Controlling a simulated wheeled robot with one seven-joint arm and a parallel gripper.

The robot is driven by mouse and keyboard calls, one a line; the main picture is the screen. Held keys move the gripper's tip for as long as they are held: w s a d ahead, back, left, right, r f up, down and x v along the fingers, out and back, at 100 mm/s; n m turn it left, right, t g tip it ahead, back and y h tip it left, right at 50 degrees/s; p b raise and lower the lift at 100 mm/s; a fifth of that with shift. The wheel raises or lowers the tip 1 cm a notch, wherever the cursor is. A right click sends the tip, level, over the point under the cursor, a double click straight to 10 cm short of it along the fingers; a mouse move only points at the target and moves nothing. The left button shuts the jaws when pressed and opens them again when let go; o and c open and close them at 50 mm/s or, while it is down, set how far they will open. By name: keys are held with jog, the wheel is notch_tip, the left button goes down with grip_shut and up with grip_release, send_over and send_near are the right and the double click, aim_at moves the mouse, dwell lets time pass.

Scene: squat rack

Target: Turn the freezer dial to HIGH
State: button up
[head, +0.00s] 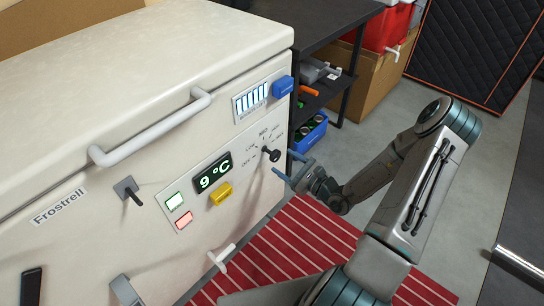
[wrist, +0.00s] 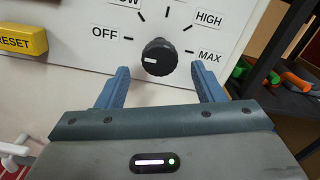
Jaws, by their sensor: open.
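The black freezer dial (head: 271,154) is on the control panel at the right end of the white freezer's front (head: 150,125). In the wrist view, the dial (wrist: 158,57) has a white mark on its left side, pointing left, nearest the OFF label (wrist: 105,33). HIGH (wrist: 208,18) is printed at its upper right and MAX (wrist: 209,55) at its right. My gripper (head: 292,166) is open just in front of the panel. In the wrist view, its blue fingertips (wrist: 160,70) are on either side of the dial, apart from it.
A yellow RESET button (head: 221,193), a 9 °C display (head: 213,173) and a blue part (head: 282,87) are on the panel. A white handle (head: 220,257) sticks out below. A black shelf (head: 325,85) with tools stands to the right. Open floor with a red striped mat (head: 290,240) lies in front.

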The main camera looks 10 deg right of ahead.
aim_at(278, 158)
jog(key=b+x, duration=0.1)
jog(key=x, duration=0.5)
jog(key=shift+w+a, duration=0.2)
jog(key=c, duration=1)
